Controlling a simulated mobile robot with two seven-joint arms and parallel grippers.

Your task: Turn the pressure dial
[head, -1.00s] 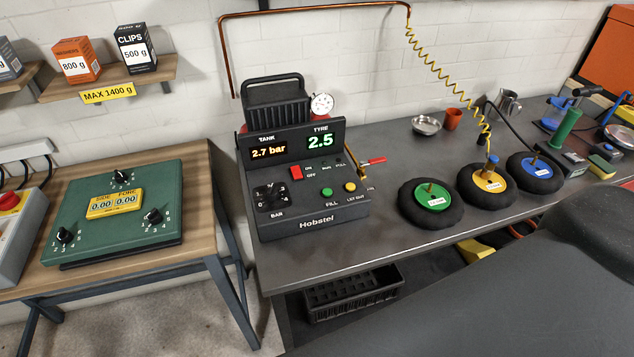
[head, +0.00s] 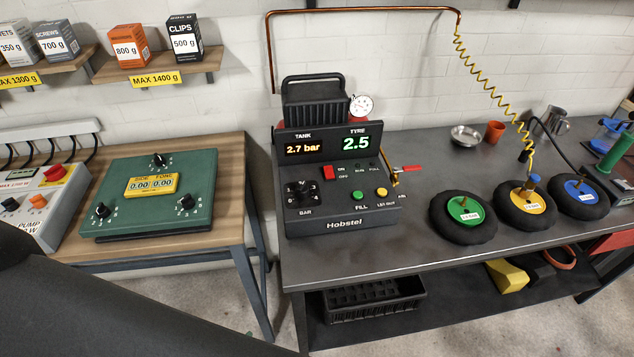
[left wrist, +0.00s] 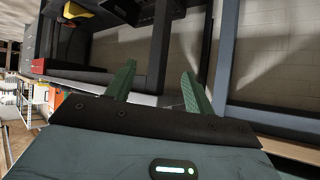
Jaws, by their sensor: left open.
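The black compressor unit (head: 338,208) labelled Hobstel stands on the grey workbench in the head view. Its black pressure dial (head: 300,190), marked BAR, is on the left of its sloped front panel. The screens read TANK 2.7 bar and TYRE 2.5. A red switch, a green button (head: 355,194) and a yellow button sit right of the dial. In the left wrist view my left gripper (left wrist: 158,85) is open with nothing between its green fingers, away from the dial. Neither gripper shows in the head view.
A wooden table (head: 215,160) at left holds a green panel box (head: 150,190) and a grey pump box. Three small tyres (head: 462,217) lie on the workbench (head: 400,245) right of the compressor. A coiled yellow hose (head: 490,85) hangs to the middle tyre. A black crate sits below.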

